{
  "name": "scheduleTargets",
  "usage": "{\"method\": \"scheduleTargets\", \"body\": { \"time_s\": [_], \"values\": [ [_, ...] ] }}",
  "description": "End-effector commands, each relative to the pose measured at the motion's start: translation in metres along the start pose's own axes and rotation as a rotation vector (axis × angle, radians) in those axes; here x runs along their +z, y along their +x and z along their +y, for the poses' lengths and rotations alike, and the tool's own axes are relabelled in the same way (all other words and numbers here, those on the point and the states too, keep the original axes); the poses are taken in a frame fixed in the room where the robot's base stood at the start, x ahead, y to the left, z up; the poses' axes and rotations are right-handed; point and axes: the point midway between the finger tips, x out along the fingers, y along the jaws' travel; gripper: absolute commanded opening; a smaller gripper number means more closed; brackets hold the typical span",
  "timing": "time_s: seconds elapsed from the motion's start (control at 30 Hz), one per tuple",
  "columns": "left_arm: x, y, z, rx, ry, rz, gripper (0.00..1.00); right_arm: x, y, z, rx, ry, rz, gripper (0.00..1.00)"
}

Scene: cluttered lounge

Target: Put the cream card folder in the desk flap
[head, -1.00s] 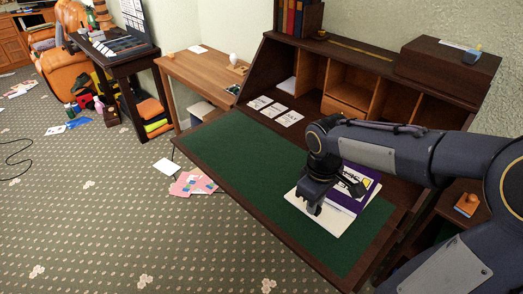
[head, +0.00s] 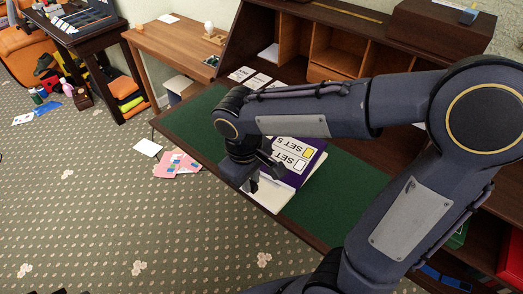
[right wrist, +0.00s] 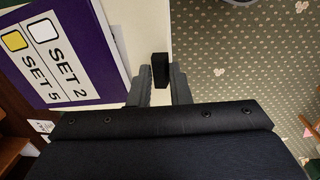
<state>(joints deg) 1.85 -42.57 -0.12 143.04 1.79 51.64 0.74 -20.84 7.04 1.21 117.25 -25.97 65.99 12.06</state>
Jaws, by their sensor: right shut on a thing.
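The cream card folder (head: 276,203) is at the front edge of the green-topped desk flap (head: 335,210). A purple booklet marked SET 2 and SET 5 (head: 300,155) lies over most of it. My right gripper (head: 252,184) is shut on the folder's near edge. The right wrist view shows the fingers (right wrist: 160,78) at the cream margin of the folder (right wrist: 146,30), beside the purple cover (right wrist: 60,55), with carpet beyond the edge. I cannot tell whether the folder is lifted or rests on the flap. My left gripper is not in view.
Several white cards (head: 258,80) lie at the back of the flap, below open wooden compartments (head: 335,53). A dark box (head: 438,28) stands on top of the desk. A light wooden table (head: 170,48) stands to the left. Pink papers (head: 177,163) lie on the carpet.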

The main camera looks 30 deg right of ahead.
Motion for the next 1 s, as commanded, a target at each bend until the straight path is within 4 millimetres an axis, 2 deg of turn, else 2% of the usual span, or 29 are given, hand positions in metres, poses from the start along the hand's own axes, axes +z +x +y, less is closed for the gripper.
{"method": "scheduleTargets", "body": {
  "time_s": [0.13,0.43,0.6,0.7,1.0],
  "values": [
    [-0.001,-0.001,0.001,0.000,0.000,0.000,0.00,-0.013,0.009,0.010,0.005,0.005,-0.002,0.00],
    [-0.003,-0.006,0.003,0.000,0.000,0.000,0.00,-0.060,0.044,0.060,0.005,0.007,-0.003,0.00],
    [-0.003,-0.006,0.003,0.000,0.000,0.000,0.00,-0.076,0.077,0.076,0.005,0.003,-0.004,0.00],
    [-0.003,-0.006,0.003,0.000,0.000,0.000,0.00,-0.083,0.089,0.082,0.005,0.002,-0.001,0.00],
    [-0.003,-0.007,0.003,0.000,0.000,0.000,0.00,-0.093,0.106,0.091,0.005,0.001,0.000,0.00]
  ]
}}
